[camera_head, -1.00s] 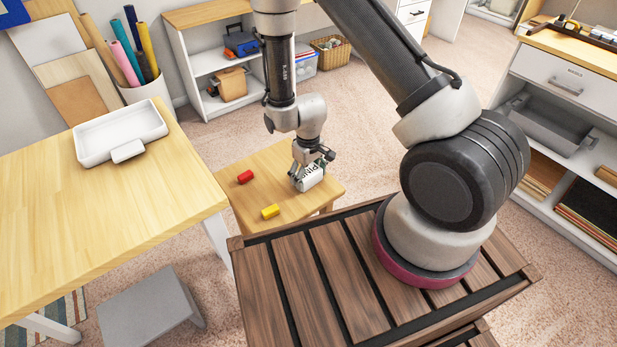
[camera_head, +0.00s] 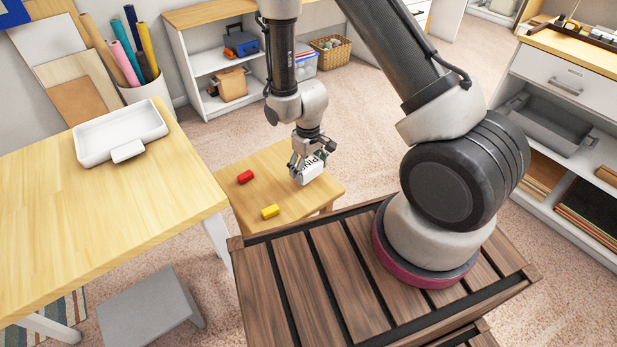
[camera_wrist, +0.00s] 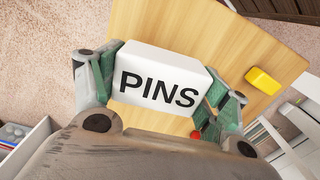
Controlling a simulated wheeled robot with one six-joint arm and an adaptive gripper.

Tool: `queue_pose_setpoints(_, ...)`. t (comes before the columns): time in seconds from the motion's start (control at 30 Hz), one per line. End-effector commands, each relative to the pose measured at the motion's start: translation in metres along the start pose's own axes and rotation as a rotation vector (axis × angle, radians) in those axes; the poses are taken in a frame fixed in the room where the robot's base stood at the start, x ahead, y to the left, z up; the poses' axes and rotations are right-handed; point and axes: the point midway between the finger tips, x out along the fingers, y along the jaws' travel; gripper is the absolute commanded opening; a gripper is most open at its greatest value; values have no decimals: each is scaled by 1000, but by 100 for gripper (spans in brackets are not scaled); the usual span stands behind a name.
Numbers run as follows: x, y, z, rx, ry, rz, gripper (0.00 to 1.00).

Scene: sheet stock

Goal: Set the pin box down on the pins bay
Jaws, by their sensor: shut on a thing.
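The pin box (camera_head: 311,168) is a white block with "PINS" printed in black. My gripper (camera_head: 307,163) is shut on it, over the right part of a small wooden table in the head view. In the wrist view the pin box (camera_wrist: 160,88) sits between the two green-padded fingers of my gripper (camera_wrist: 163,92), its lettering facing the camera. I cannot tell from these views whether its underside touches the tabletop. No bay marked for pins can be made out.
The small wooden table (camera_head: 245,205) bears a red block (camera_head: 245,177) and a yellow block (camera_head: 270,212), both left of the pin box. A larger table (camera_head: 90,215) with a white tray (camera_head: 120,143) stands at the left. A grey step stool (camera_head: 150,310) is below it.

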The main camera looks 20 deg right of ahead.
Motion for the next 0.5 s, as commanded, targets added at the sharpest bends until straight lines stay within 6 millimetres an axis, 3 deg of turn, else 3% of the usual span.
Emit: queue_pose_setpoints(0.5,-29,0,0,0,2,0,28)
